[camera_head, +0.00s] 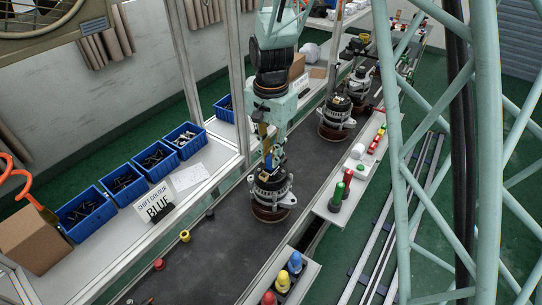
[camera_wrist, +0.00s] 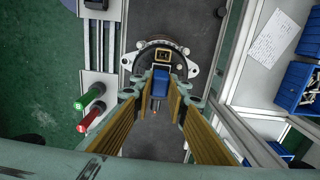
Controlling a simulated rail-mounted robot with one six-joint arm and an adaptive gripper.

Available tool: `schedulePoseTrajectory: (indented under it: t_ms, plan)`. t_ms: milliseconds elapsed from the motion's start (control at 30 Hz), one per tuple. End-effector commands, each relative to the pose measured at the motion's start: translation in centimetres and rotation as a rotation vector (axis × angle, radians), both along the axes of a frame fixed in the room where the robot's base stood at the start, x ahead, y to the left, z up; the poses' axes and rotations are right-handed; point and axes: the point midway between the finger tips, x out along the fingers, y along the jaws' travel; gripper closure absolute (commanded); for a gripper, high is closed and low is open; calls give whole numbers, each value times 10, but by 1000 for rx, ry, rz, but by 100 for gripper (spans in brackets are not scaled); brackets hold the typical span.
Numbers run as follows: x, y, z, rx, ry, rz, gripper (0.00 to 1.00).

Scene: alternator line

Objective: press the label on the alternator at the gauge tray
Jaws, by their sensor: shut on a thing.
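An alternator (camera_head: 271,187) with a black and silver body stands upright on a brown round base on the dark conveyor, beside the gauge tray (camera_head: 322,209). In the wrist view the alternator (camera_wrist: 137,65) lies just beyond my fingertips, with a small tan-framed dark square (camera_wrist: 161,57) on its top. My gripper (camera_head: 267,153) points down over the alternator. In the wrist view my gripper (camera_wrist: 161,82) is shut on a small blue block (camera_wrist: 160,83). Whether the block touches the alternator cannot be told. The gauge tray holds a green gauge (camera_wrist: 89,97) and a red gauge (camera_wrist: 88,119).
More alternators (camera_head: 336,118) stand farther back on the conveyor. Blue bins (camera_head: 123,184) and a "SHIFT COLOUR BLUE" sign (camera_head: 155,203) are on the left bench. Coloured knobs (camera_head: 295,261) stand at the front right. A yellow knob (camera_head: 184,236) is at the conveyor's left edge.

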Motion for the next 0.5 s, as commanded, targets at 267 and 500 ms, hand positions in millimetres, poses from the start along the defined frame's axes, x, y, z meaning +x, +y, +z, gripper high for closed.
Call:
schedulePoseTrajectory:
  t_ms: [267, 500]
  plan:
    - [0, 0, -3, 0, 0, 0, 93]
    - [0, 0, -6, 0, 0, 0, 93]
